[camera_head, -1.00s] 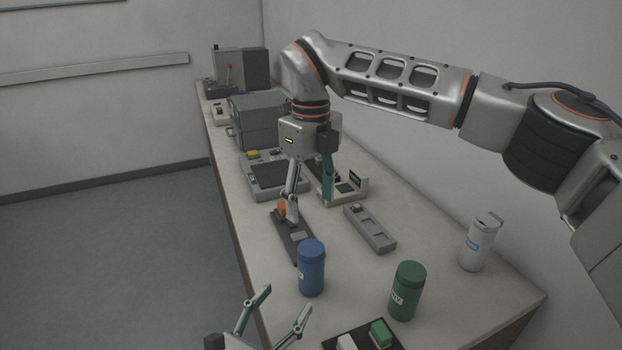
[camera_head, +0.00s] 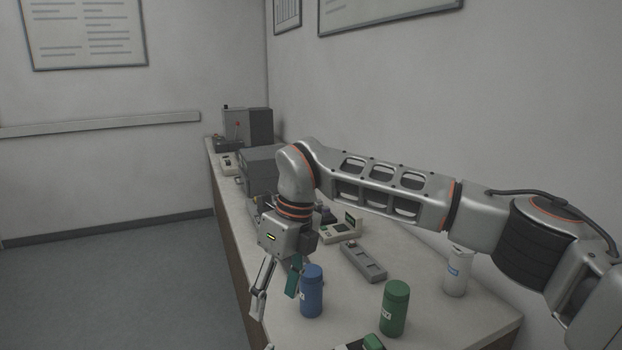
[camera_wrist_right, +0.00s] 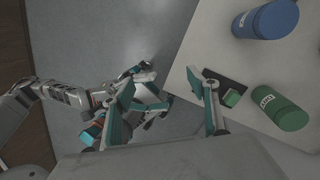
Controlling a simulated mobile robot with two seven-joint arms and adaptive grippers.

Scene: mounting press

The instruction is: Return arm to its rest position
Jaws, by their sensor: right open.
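My right arm reaches in from the right in the head view. Its gripper (camera_head: 275,291) is open, points down and hangs at the table's front edge, just left of the blue jar (camera_head: 312,291). In the right wrist view its two teal-padded fingers (camera_wrist_right: 166,106) stand wide apart with nothing between them. My left arm shows beyond them in that view, with its gripper (camera_wrist_right: 146,95) partly hidden behind a right finger, over the floor. Whether the left jaws are open is unclear.
A green jar (camera_head: 394,309), a white bottle (camera_head: 456,273) and a grey slotted block (camera_head: 363,263) stand on the table (camera_head: 440,312). A small device (camera_head: 341,231) and a grey machine (camera_head: 258,165) are farther back. Open floor (camera_head: 110,285) lies left.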

